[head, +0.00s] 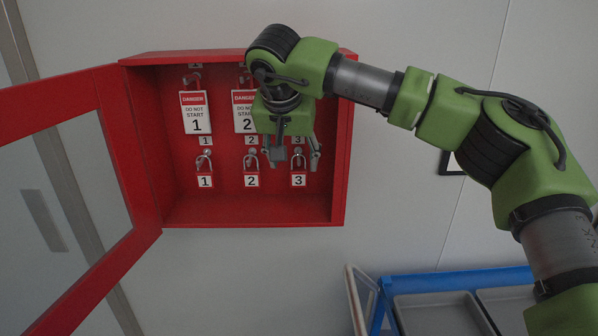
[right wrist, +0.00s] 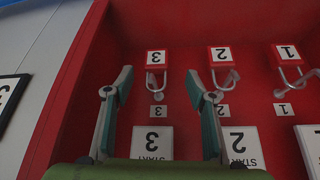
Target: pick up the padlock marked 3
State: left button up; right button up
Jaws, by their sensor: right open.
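The padlock marked 3 (head: 298,180) is red with a white label and a metal shackle. It hangs at the right end of the lower row inside a red wall cabinet (head: 240,217). My right gripper (head: 297,157) is open and empty in front of the cabinet, just above this padlock in the head view. In the upside-down right wrist view, the padlock marked 3 (right wrist: 156,57) shows between and just beyond the open fingertips (right wrist: 158,73); no contact shows. My left gripper is out of view.
Padlocks marked 1 (head: 205,181) and 2 (head: 251,181) hang to the left. Danger tags 1 (head: 196,113) and 2 (head: 243,112) hang above. The cabinet's door (head: 62,95) stands open at left. A blue cart (head: 450,281) with grey trays stands lower right.

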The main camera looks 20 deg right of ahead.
aim_at(298, 170)
jog(key=x, duration=0.2)
jog(key=p+x, duration=0.1)
jog(key=x, duration=0.2)
jog(key=shift+w+d+f+p, duration=0.1)
jog(key=shift+w+d+p, duration=0.2)
jog(key=shift+d+p, duration=0.15)
jog(key=shift+a, duration=0.1)
jog(key=c, duration=1.2)
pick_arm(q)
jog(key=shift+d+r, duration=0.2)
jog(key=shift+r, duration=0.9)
pick_arm(e)
jog(key=shift+c, duration=0.3)
